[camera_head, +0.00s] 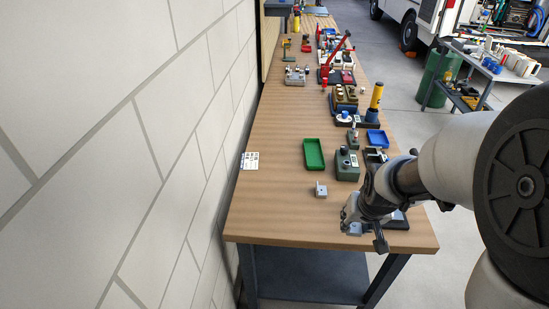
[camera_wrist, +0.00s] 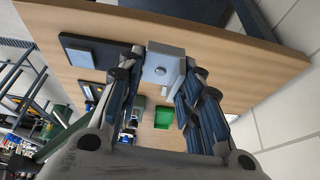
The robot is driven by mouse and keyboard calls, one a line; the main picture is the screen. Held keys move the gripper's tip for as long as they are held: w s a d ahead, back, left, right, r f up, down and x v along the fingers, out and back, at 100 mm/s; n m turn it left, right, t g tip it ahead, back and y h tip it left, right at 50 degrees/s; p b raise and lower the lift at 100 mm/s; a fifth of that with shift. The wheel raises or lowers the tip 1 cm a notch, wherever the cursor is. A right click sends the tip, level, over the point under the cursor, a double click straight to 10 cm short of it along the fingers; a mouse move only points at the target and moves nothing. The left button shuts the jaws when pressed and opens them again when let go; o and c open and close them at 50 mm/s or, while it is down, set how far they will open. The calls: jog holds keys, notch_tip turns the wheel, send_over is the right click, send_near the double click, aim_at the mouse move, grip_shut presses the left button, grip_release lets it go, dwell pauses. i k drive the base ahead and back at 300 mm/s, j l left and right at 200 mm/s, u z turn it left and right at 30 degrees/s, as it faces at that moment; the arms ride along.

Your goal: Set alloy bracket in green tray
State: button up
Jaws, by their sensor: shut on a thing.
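My gripper (camera_head: 352,216) is low over the near end of the bench. In the wrist view its two fingers (camera_wrist: 160,88) close on a light grey metal piece, the alloy bracket (camera_wrist: 161,62), which has a flat face and a small round feature. In the head view the gripper largely hides this piece. The green tray (camera_head: 314,154) lies flat on the bench, farther back and left of the gripper, and looks empty. It also shows in the wrist view (camera_wrist: 165,117), beyond the fingertips.
A grey-green box (camera_head: 346,165) stands right of the tray, with a blue tray (camera_head: 377,138) behind. A dark base (camera_head: 398,221) lies beside my gripper. The bench's left strip is mostly clear.

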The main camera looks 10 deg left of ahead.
aim_at(315, 162)
jog(key=i+l+u, duration=0.15)
jog(key=i+u, duration=0.25)
jog(key=i+l+u, duration=0.25)
jog(key=u, duration=0.2)
jog(key=i+l, duration=0.3)
jog(key=i, duration=0.1)
